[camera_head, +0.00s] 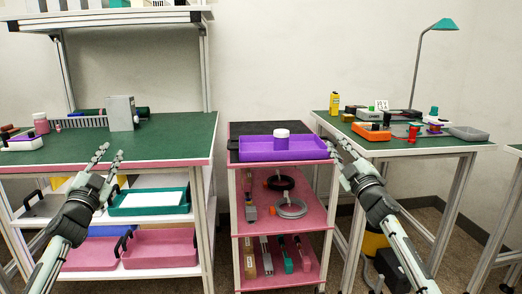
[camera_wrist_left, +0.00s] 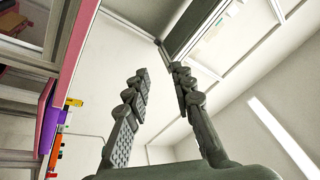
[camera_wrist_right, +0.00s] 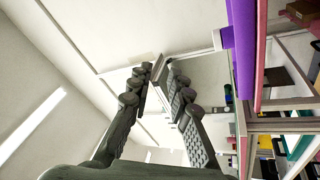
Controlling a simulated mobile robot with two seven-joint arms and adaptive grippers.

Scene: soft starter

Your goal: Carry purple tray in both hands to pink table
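The purple tray (camera_head: 262,154) sits on the black top of a cart, mid-view, with a white jar with a purple band (camera_head: 282,140) standing in it. A dark handle shows at its left end. My left gripper (camera_head: 110,153) is open and empty, in front of the left workbench and well left of the tray. My right gripper (camera_head: 338,146) is open at the tray's right end; its fingertips overlap that end in the head view, and I cannot tell whether they touch. The tray also shows at the edge of the left wrist view (camera_wrist_left: 49,127) and the right wrist view (camera_wrist_right: 261,50).
The left workbench (camera_head: 175,142) has a green top with a pink edge, with bins below. The cart (camera_head: 240,128) has pink shelves holding coils and tools. The right table (camera_head: 455,143) has a green top crowded with small items and a lamp. Floor shows at the right.

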